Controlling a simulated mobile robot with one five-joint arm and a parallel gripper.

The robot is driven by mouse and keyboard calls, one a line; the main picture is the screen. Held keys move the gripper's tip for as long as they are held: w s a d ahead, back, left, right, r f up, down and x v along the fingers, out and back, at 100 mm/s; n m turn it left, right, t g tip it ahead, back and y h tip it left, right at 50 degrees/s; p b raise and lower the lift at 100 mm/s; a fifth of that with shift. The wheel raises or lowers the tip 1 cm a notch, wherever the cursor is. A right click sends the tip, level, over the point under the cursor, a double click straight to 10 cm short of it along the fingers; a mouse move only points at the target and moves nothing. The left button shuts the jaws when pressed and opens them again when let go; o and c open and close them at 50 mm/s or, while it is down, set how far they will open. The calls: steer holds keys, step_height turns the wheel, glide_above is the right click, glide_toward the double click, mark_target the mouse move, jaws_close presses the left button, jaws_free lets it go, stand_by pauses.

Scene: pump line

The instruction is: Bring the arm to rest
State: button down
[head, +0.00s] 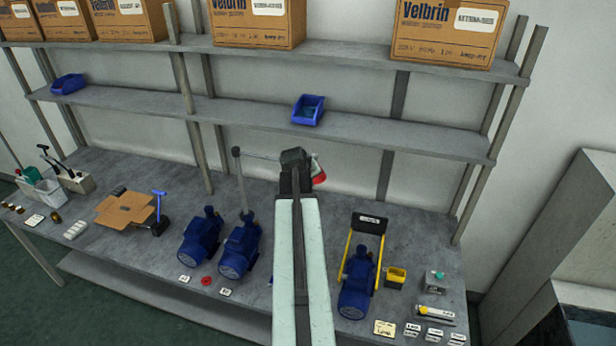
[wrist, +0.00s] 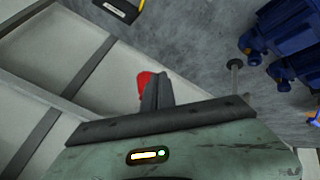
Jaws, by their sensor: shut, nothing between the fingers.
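My arm reaches out over the bench in the head view, and its end with my gripper (head: 294,158) is above the back of the bench, in front of the shelves. In the wrist view my gripper (wrist: 158,90) has its fingers together, with nothing between them. A small red thing (wrist: 144,84) shows beside the fingers. A red and white piece (head: 318,172) also shows at the arm's end in the head view; I cannot tell what it is or whether it touches the fingers.
Two blue pumps (head: 200,238) stand left of my arm, beside an upright rod (head: 240,185). Another blue pump (head: 357,285) is at a yellow-sided stand (head: 350,245) on the right. A blue bin (head: 308,110) sits on the lower shelf (head: 400,135); cartons (head: 447,35) stand above.

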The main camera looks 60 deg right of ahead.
steer(key=w+a+f+n+t+b, duration=0.1)
steer(key=w+a+f+b, duration=0.2)
steer(key=w+a, duration=0.3)
steer(key=w+a+f+n+y+b, duration=0.1)
steer(key=w+a+f+n+b, duration=0.15)
steer(key=w+a, duration=0.3)
steer(key=w+a+f+t+b, duration=0.1)
steer(key=w+a+f+b, duration=0.15)
steer(key=w+a, duration=0.3)
steer(key=w+a+f+n+y+b, duration=0.1)
steer(key=w+a+f+b, duration=0.15)
steer(key=a, duration=0.35)
steer(key=w+a+f+n+t+b, duration=0.1)
steer(key=w+a+f+b, duration=0.1)
steer(key=w+a, duration=0.3)
steer(key=w+a+f+n+y+b, duration=0.1)
steer(key=w+a+f+b, duration=0.15)
steer(key=a, duration=0.45)
steer(key=a+f+n+y+b, duration=0.1)
steer(key=a+f+b, duration=0.25)
steer(key=a, duration=0.65)
steer(key=a+f+n+y+b, duration=0.1)
steer(key=a+f+b, duration=0.3)
steer(key=a, duration=0.6)
steer(key=s+a+f+m+g+y, duration=0.2)
steer(key=s+a+f+g, duration=0.1)
steer(key=s+a, duration=0.6)
steer(key=shift+s+a+f+g, duration=0.2)
steer(key=shift+s+g, duration=0.05)
steer(key=shift+g, duration=0.45)
